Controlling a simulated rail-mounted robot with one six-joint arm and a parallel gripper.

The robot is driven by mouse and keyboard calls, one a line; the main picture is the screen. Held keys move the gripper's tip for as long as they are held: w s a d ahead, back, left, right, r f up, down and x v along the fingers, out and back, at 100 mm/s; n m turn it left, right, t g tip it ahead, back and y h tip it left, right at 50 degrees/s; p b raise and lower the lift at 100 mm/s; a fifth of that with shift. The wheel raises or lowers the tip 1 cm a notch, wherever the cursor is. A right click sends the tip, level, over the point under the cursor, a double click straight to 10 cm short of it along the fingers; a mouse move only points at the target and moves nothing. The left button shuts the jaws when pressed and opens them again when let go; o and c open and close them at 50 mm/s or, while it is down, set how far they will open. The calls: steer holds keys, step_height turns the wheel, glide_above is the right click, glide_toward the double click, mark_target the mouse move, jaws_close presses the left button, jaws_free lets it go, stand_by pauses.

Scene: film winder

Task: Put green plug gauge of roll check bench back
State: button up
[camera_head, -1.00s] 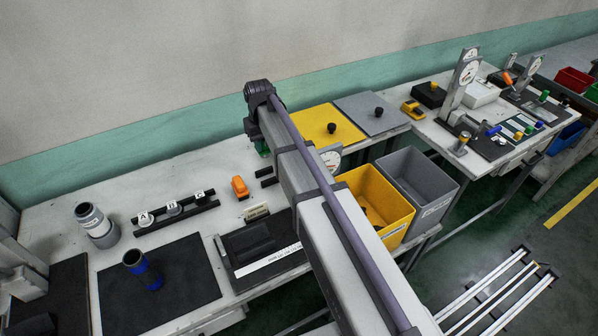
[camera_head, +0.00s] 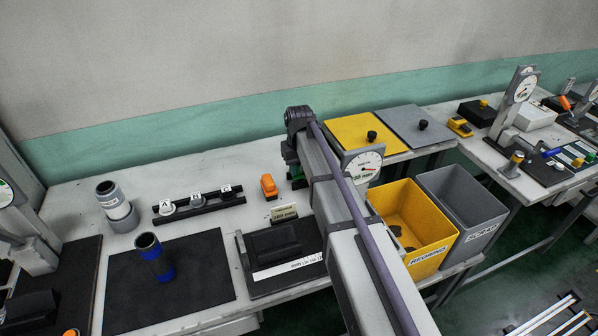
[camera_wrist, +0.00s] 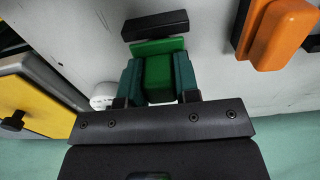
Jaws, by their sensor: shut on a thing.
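The green plug gauge (camera_wrist: 158,76) shows in the wrist view as a green block with a wider green plate at its far end. My gripper (camera_wrist: 158,84) is shut on it, with one teal finger on each side. A short black bar (camera_wrist: 155,25) lies just beyond the plate; I cannot tell whether they touch. In the head view my gripper (camera_head: 292,168) is low over the white bench (camera_head: 235,165), right of the orange block (camera_head: 268,187). The gauge cannot be told apart from the fingers there, and my arm hides part of that area.
The orange block also shows close by in the wrist view (camera_wrist: 282,35). A black rack with lettered rings (camera_head: 198,203) is to the left. A dial gauge (camera_head: 362,165), a yellow bin (camera_head: 412,220) and a grey bin (camera_head: 462,205) stand to the right.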

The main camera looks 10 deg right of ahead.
steer(key=shift+f+b, duration=0.55)
steer(key=o, duration=1)
steer(key=shift+c, duration=0.2)
step_height(320, 180, up, 13)
steer(key=p, duration=1.3)
steer(key=s+m, duration=0.1)
steer(key=s, duration=2.3)
steer(key=shift+s, duration=0.15)
